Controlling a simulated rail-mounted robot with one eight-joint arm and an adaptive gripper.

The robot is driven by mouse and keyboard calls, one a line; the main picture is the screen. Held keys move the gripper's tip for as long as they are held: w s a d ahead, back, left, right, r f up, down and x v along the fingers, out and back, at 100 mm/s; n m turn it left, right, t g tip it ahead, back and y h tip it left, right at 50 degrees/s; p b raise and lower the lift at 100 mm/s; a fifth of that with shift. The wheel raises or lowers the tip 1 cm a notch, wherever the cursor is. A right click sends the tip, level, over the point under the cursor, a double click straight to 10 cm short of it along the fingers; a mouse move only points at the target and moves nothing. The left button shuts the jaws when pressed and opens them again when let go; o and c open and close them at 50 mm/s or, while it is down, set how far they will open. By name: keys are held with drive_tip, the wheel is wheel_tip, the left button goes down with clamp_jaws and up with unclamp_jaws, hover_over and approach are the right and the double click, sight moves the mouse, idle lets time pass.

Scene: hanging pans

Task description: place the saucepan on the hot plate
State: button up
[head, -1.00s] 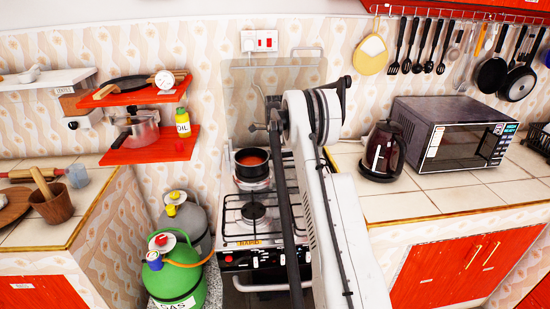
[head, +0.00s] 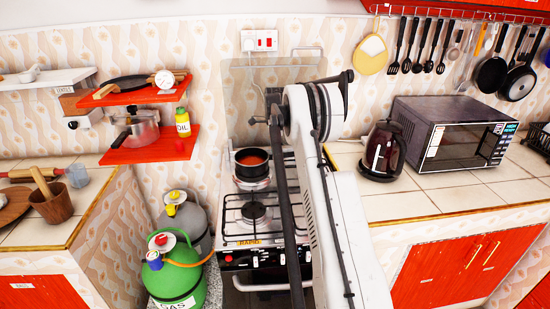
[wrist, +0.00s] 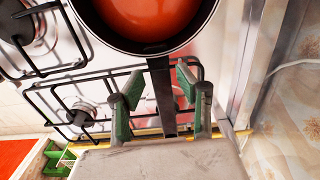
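The saucepan (head: 251,162) is black, with orange-red contents, and is over the back part of the stove in the head view. It also shows at the top of the wrist view (wrist: 150,22), cut off by the frame edge. Its dark handle (wrist: 162,95) runs down between the green fingers of my gripper (wrist: 160,100). The fingers are apart, with gaps on both sides of the handle. In the head view my arm hides the gripper. The front hot plate (head: 253,211) is bare; I cannot tell whether the saucepan rests on the back one.
The wall is close along the right of the wrist view. A kettle (head: 383,150) and a microwave (head: 453,130) stand on the right counter. A red shelf (head: 150,150) holds a pot and an oil bottle. Gas cylinders (head: 178,278) stand left of the stove.

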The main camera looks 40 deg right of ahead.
wheel_tip(320, 180, up, 9)
drive_tip(key=s+a+r+n+t, duration=0.1)
drive_tip(key=s+a+r+n, duration=0.15)
drive_tip(key=a+r, duration=0.4)
drive_tip(key=s+a+r+n, duration=0.1)
drive_tip(key=a+r+n, duration=0.2)
drive_tip(key=a+r, duration=0.35)
drive_tip(key=s+a+r+n+t+h, duration=0.1)
drive_tip(key=s+a+r+n, duration=0.15)
drive_tip(key=s+a, duration=0.4)
drive_tip(key=s+a+r+n+t, duration=0.1)
drive_tip(key=s+a+r+n, duration=0.2)
drive_tip(key=a, duration=0.6)
drive_tip(key=s+a+f+n+t, duration=0.2)
drive_tip(key=s+a+n, duration=0.5)
drive_tip(key=s+a, duration=0.55)
drive_tip(key=s+a+f+n, duration=0.2)
drive_tip(key=s+f, duration=0.1)
drive_tip(key=s, duration=0.1)
drive_tip(key=s+a+f+n+t, duration=0.1)
drive_tip(key=s+a+f+n, duration=0.1)
drive_tip(key=s, duration=0.3)
drive_tip(key=s+a+f+n+t+y, duration=0.1)
drive_tip(key=s+a+f+n, duration=0.1)
drive_tip(key=s, duration=0.3)
drive_tip(key=shift+f+n, duration=0.4)
drive_tip(key=shift+f, duration=0.4)
drive_tip(key=shift+s, duration=0.1)
